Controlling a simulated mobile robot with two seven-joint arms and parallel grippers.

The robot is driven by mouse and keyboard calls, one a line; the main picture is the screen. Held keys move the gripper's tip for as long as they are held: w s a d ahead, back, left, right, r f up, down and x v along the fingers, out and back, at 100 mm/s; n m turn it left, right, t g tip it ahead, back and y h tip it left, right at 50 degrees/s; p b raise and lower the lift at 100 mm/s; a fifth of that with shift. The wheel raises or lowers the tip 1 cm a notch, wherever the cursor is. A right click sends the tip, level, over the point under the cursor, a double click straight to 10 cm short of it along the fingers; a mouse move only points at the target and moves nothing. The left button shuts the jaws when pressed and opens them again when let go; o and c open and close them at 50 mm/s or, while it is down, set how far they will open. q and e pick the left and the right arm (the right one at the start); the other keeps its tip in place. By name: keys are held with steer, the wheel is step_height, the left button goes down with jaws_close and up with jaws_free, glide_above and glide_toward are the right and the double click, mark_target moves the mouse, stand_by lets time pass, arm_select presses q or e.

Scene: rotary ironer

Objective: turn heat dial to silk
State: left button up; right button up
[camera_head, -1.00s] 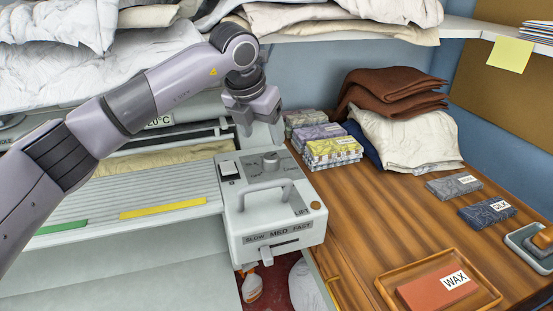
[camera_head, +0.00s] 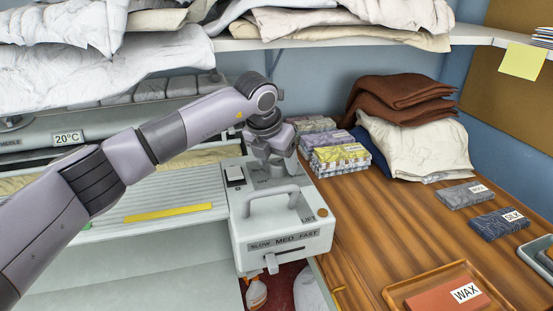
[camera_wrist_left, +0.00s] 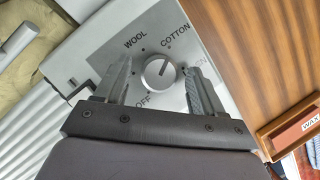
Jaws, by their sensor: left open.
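The heat dial (camera_wrist_left: 160,73) is a round grey knob on the ironer's pale control box (camera_head: 240,228). In the left wrist view its pale pointer mark slants up and right, roughly toward COTTON. WOOL, COTTON and OFF are readable around it; a label at the right is partly covered by a finger, and no SILK label shows on the box. My left gripper (camera_wrist_left: 158,70) is open, with one finger on each side of the dial; contact cannot be told. In the head view the left gripper (camera_head: 277,162) hides most of the dial. My right gripper is out of view.
Stacked patterned packets (camera_head: 340,157) sit close behind right. The wooden table (camera_head: 375,220) has free room to the right.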

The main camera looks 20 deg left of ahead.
arm_select(q)
steer(key=c, duration=1.1)
steer(key=shift+o, duration=0.2)
steer(key=shift+a+m, duration=0.1)
steer(key=shift+m, duration=0.2)
steer(key=m, duration=0.1)
steer(key=m+h, duration=0.1)
steer(key=m, duration=0.1)
steer(key=shift+w+r+g+h+p, duration=0.1)
steer(key=shift+g+h+p, duration=0.2)
steer(key=shift+p, duration=0.1)
steer(key=m, duration=0.3)
steer(key=shift+a+g+h+p, duration=0.1)
steer(key=shift+g+h+p, duration=0.25)
steer(key=shift+g+h, duration=0.05)
steer(key=m, duration=0.2)
steer(key=shift+w+m+g+h, duration=0.1)
steer(key=shift+m+g+h, duration=0.2)
steer(key=shift+m+g+p, duration=0.3)
steer(key=shift+m+g, duration=0.2)
steer(key=shift+m, duration=0.7)
steer(key=shift+a, duration=0.1)
